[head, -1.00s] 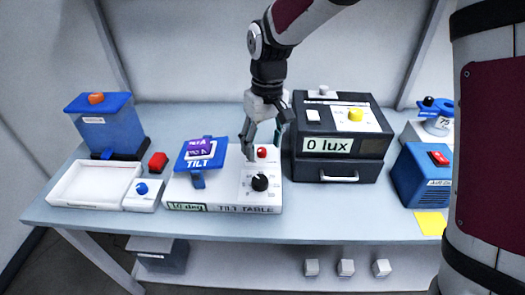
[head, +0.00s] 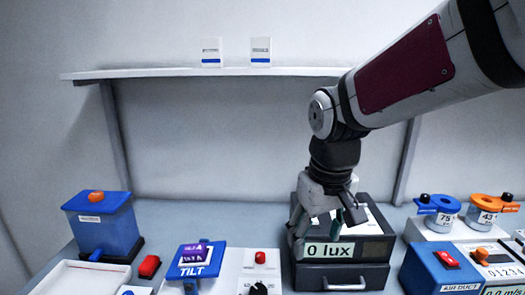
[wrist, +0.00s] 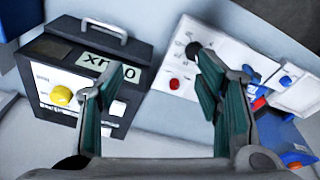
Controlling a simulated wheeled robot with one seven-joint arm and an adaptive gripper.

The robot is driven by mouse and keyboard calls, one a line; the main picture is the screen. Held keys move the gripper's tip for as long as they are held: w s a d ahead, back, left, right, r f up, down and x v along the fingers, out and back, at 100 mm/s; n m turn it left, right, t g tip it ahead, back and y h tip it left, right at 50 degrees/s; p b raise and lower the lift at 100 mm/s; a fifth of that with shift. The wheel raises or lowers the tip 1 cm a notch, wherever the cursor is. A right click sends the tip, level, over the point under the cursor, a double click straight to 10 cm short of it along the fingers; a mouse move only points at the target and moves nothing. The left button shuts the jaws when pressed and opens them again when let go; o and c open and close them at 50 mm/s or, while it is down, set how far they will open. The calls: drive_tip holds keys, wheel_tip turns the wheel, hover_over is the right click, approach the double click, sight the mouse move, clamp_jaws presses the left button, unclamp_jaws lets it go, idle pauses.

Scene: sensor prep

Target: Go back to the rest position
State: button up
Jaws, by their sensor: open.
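My gripper (head: 318,228) hangs in front of the black box reading "0 lux" (head: 375,250) in the head view and hides part of it. Its fingers are apart with nothing between them. In the wrist view, my gripper (wrist: 157,78) shows two green-padded fingers spread open.
The blue air duct unit (head: 435,268) and round blue (head: 440,205) and orange (head: 488,210) devices are at the right. A wall shelf (head: 200,73) is above.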

drive_tip(key=s+d+r+m+t, duration=0.1)
drive_tip(key=s+d, duration=0.3)
drive_tip(key=s, duration=0.4)
drive_tip(key=s+d+r+m+t, duration=0.2)
drive_tip(key=s+d, duration=0.3)
drive_tip(key=s, duration=0.3)
drive_tip(key=shift+s+d+r+m, duration=0.15)
drive_tip(key=shift+d+m, duration=0.05)
drive_tip(key=shift+m, duration=0.3)
idle(0.5)
